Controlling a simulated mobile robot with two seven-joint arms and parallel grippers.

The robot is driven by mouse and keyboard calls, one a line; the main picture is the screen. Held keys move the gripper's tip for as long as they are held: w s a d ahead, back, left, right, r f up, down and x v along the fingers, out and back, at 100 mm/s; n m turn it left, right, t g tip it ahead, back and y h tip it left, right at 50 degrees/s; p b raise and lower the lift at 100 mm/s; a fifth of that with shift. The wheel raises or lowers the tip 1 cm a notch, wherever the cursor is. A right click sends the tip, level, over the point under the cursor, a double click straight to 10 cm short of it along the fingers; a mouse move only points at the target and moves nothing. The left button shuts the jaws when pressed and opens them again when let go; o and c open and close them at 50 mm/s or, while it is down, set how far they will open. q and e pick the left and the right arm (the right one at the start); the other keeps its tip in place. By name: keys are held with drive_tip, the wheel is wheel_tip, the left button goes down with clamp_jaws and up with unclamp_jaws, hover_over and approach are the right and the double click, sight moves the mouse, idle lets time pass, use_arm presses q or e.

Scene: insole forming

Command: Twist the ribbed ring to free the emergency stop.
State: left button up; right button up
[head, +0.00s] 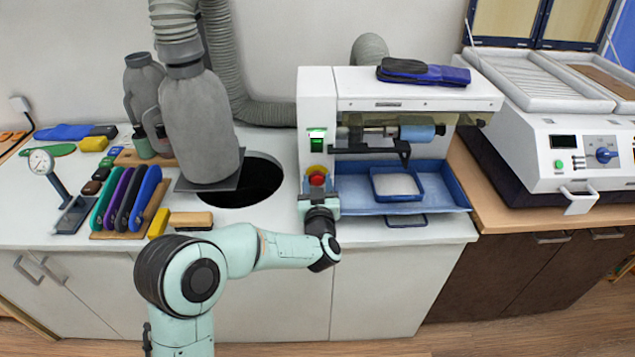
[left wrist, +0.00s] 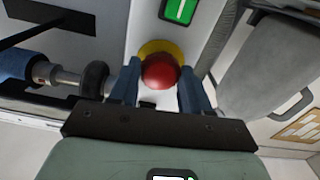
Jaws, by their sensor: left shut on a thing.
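The emergency stop is a red mushroom button (head: 317,179) on a yellow base, low on the front of the white machine's left column. In the left wrist view the red button (left wrist: 160,72) sits between the two blue fingers, with its yellow base (left wrist: 160,48) behind it. My left gripper (head: 318,188) reaches up to the button from below; in the left wrist view its fingers (left wrist: 157,85) stand on both sides of the button and are shut on it. Ribs on the ring cannot be made out. My right gripper is not in view.
A green lit switch (head: 317,138) is just above the button. A blue tray (head: 440,190) and roller stand close on the right. A grey bottle-shaped hood (head: 200,125) over a dark round opening is on the left.

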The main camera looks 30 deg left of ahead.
use_arm(q)
drive_tip(key=shift+m+p, duration=0.9)
drive_tip(key=shift+m, duration=1.1)
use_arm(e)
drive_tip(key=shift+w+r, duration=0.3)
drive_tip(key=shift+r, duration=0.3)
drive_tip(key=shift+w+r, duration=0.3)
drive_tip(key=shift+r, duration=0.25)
use_arm(q)
drive_tip(key=shift+s+d+b, duration=0.15)
drive_tip(key=shift+s+b, duration=0.05)
drive_tip(key=shift+b, duration=0.1)
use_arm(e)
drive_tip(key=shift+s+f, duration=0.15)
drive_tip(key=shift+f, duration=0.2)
use_arm(q)
drive_tip(key=o, duration=0.8)
drive_tip(key=shift+o, duration=0.2)
drive_tip(key=shift+s, duration=0.1)
drive_tip(key=shift+d, duration=0.1)
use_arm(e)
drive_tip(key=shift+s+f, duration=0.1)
